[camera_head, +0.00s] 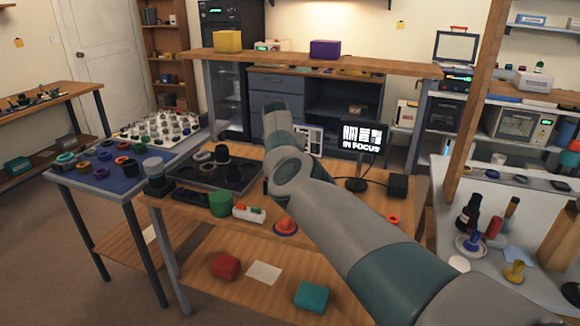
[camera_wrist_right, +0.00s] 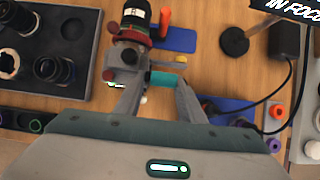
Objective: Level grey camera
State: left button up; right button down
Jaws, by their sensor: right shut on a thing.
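The grey camera (camera_wrist_right: 124,60) shows in the right wrist view just beyond my right gripper, with a red ring and a dark lens barrel (camera_wrist_right: 134,14) at its far side. My right gripper (camera_wrist_right: 160,86) is shut on a short teal cylinder (camera_wrist_right: 163,79) beside the camera. The fingers stand a little apart, with the teal piece between them. I cannot tell whether the camera is level. In the head view my right arm hides this gripper and the camera. My left gripper is not in view.
A monitor (camera_head: 361,138) reading "IN FOCUS" stands on the bench behind my arm. A dark tray (camera_head: 232,172) with lens parts lies left of it. Blue mats (camera_wrist_right: 178,40), a black stand base (camera_wrist_right: 234,41) and cables are near the gripper.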

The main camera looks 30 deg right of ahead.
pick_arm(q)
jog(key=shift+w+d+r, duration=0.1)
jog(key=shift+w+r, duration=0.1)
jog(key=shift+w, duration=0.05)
pick_arm(e)
jog(key=shift+d+r, duration=0.4)
jog(key=shift+d, duration=0.15)
jog(key=c, duration=1.3)
grip_release()
jog(key=shift+c, duration=0.2)
jog(key=shift+s+d+f, duration=0.1)
jog(key=shift+d, duration=0.05)
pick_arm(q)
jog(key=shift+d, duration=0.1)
pick_arm(e)
jog(key=shift+f, duration=0.1)
jog(key=shift+a, duration=0.3)
jog(key=shift+a, duration=0.1)
